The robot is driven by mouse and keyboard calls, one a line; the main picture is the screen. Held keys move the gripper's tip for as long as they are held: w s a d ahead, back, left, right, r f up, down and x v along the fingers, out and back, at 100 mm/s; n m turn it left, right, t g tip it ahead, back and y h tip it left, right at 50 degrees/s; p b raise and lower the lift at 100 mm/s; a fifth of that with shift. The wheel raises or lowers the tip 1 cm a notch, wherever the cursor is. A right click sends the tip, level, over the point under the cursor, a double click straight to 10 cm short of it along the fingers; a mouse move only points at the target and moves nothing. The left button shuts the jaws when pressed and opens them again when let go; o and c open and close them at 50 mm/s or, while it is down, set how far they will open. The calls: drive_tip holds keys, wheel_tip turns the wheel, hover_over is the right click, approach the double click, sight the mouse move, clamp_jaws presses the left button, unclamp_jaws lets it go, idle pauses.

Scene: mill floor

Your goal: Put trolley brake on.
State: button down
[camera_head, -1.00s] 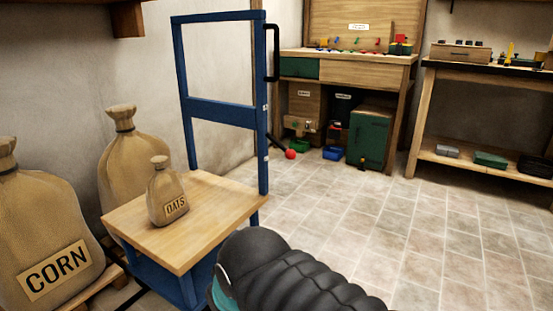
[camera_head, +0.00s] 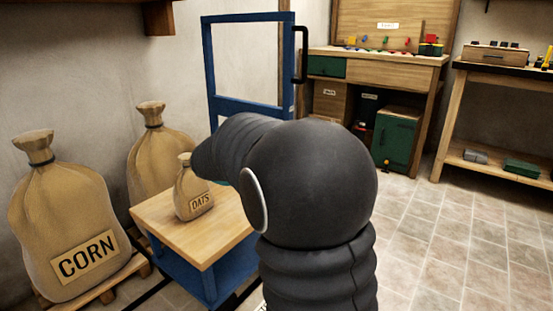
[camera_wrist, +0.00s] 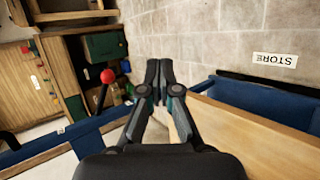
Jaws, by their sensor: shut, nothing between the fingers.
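The trolley has a blue frame (camera_head: 250,105) with a black handle and a wooden deck (camera_head: 215,236). In the wrist view its blue frame (camera_wrist: 85,131) and deck (camera_wrist: 255,135) lie on either side of my gripper. A black lever with a red ball knob (camera_wrist: 107,76) stands beyond the blue frame, left of my gripper; in the head view my arm hides it. My gripper (camera_wrist: 159,80) is shut and empty, with its fingertips to the right of the knob and apart from it in the picture. The head view does not show the fingers.
A small oats sack (camera_head: 194,193) stands on the deck. A corn sack (camera_head: 65,220) on a pallet and another sack (camera_head: 158,150) stand left. A workbench (camera_head: 375,70) and a shelf table (camera_head: 500,120) are behind. Tiled floor (camera_head: 440,245) is clear at right. A STORE sign (camera_wrist: 275,60) shows.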

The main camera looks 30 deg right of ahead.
drive_tip(key=w+d+f+n+h, duration=0.1)
drive_tip(key=w+d+f+h, duration=0.1)
drive_tip(key=w, duration=0.5)
drive_tip(key=w+d+f+n+h+p, duration=0.1)
drive_tip(key=w+d+f+h, duration=0.1)
drive_tip(key=w+d+h, duration=0.2)
drive_tip(key=w+d+f+n+t+h, duration=0.1)
drive_tip(key=w+d+f+h, duration=0.1)
drive_tip(key=w, duration=0.8)
drive_tip(key=shift+d+f+h, duration=0.4)
drive_tip(key=shift+d+h, duration=0.1)
drive_tip(key=shift+h, duration=0.1)
drive_tip(key=s+d+r, duration=0.3)
drive_tip(key=d, duration=0.7)
drive_tip(key=shift+d, duration=0.4)
drive_tip(key=shift+s+a+r, duration=0.1)
